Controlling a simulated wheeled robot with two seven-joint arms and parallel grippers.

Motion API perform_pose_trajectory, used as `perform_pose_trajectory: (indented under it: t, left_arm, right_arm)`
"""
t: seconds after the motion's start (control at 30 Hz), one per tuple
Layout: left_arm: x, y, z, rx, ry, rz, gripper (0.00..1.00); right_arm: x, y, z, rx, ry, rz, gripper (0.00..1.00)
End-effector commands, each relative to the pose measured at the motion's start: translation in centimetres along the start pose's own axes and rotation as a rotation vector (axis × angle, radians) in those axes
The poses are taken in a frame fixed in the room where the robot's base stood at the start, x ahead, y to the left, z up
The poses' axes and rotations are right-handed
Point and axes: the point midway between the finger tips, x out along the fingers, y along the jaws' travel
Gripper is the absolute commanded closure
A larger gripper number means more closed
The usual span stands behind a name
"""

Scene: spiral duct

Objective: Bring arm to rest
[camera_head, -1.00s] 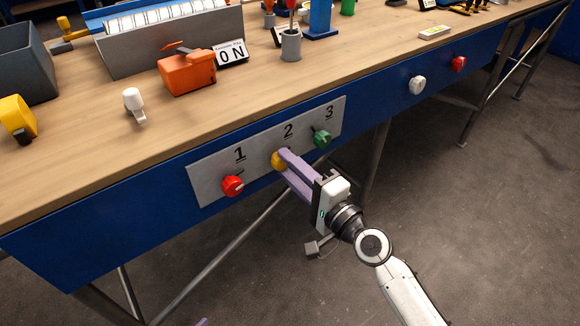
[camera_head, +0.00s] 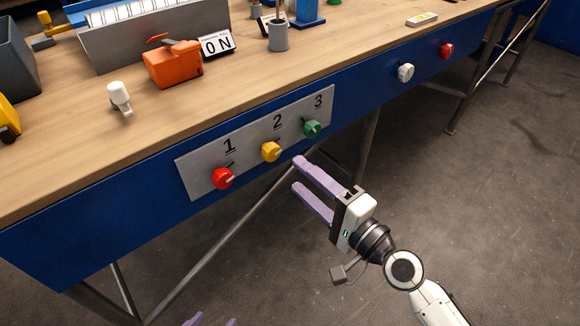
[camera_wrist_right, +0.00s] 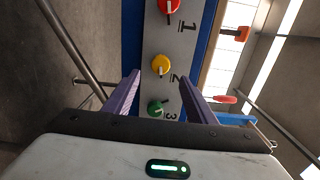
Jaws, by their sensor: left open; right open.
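My right gripper (camera_head: 298,177) has purple fingers. It is open and empty, in front of and apart from the grey knob panel on the bench's blue front. The panel (camera_head: 190,174) carries a red knob (camera_head: 222,179) under 1, a yellow knob (camera_head: 270,152) under 2 and a green knob (camera_head: 312,129) under 3. In the right wrist view the yellow knob (camera_wrist_right: 161,64) and green knob (camera_wrist_right: 156,108) show between the open fingers (camera_wrist_right: 160,88). Only the purple fingertips of my left gripper (camera_head: 210,321) show, spread apart, at the bottom edge of the head view.
The blue bench front also has a white knob (camera_head: 405,72) and a red knob (camera_head: 447,51). On the wooden top stand an orange box (camera_head: 172,66), a white switch-like piece (camera_head: 120,98) and a grey cup (camera_head: 278,36). Bench legs stand below. The floor at right is clear.

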Motion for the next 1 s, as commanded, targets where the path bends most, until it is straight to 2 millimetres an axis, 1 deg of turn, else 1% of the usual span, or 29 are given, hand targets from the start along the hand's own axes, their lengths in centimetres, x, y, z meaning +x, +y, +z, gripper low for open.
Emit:
perform_pose_trajectory:
  t: [0.03, 0.1, 0.2, 0.77, 0.87, 0.97, 1.0]
  left_arm:
    - [0.2, 0.0, 0.1, -0.001, 0.000, 0.000, 0.49]
    - [0.2, 0.0, 0.2, -0.001, 0.001, 0.001, 0.49]
    - [0.2, 0.0, 0.1, -0.001, 0.001, 0.001, 0.49]
    - [0.1, 0.0, 0.1, -0.002, 0.001, 0.001, 0.49]
    - [-0.4, 0.1, -0.4, -0.001, 0.001, 0.001, 0.49]
    - [-1.3, 0.1, -1.2, -0.001, 0.002, -0.001, 0.49]
    - [-1.7, 0.1, -1.6, -0.001, 0.003, -0.001, 0.49]
  right_arm:
    - [-0.8, 0.2, -0.1, -0.001, 0.001, 0.002, 0.49]
    - [-1.5, 0.2, -0.1, -0.001, 0.001, 0.001, 0.49]
    - [-2.1, 0.0, 0.0, -0.001, 0.001, -0.001, 0.49]
    - [-2.3, 0.1, 0.1, -0.008, 0.001, 0.004, 0.49]
    - [-3.0, 1.0, 0.5, -0.080, 0.006, 0.042, 0.49]
    - [-4.8, 3.4, 1.3, -0.251, 0.009, 0.138, 0.49]
    - [-5.8, 4.7, 1.7, -0.345, 0.005, 0.192, 0.49]
